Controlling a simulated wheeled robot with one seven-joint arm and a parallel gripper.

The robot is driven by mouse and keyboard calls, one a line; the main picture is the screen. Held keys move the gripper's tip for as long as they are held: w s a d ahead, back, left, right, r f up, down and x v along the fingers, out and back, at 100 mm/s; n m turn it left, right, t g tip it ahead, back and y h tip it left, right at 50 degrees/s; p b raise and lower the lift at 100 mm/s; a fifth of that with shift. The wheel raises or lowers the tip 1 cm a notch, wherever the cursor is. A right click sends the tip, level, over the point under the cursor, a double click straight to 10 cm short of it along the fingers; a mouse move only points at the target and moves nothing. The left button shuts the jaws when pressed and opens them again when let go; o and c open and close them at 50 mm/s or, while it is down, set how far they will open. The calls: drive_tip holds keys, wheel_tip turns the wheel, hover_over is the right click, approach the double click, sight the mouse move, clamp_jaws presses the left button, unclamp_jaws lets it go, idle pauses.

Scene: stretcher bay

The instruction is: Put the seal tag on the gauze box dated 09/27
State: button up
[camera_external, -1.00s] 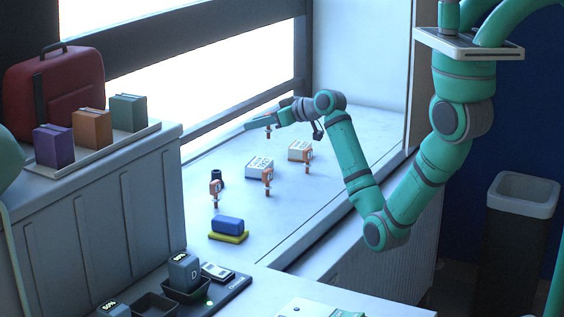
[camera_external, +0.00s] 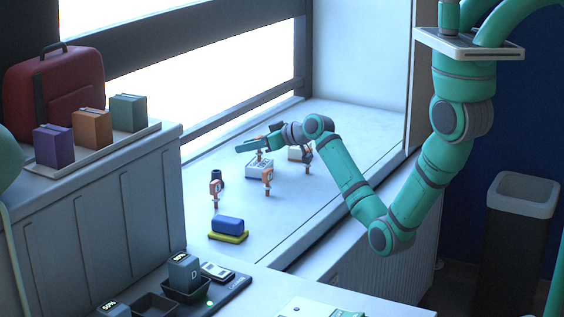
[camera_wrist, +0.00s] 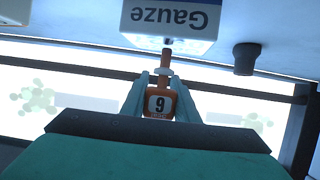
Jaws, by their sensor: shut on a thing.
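The tag's stem points away from my gripper toward a white and blue gauze box (camera_wrist: 172,18), whose word "Gauze" appears upside down in the wrist view. In the external view the held tag is over the left gauze box (camera_external: 260,170). I cannot tell whether the stem touches it. A second gauze box (camera_external: 295,154) stands behind to the right, partly hidden by my arm. No date is readable on either box.
The window runs behind.

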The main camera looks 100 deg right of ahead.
drive_tip(key=shift+f, duration=0.1)
drive_tip(key=o, duration=1)
drive_tip(key=v, duration=1.2)
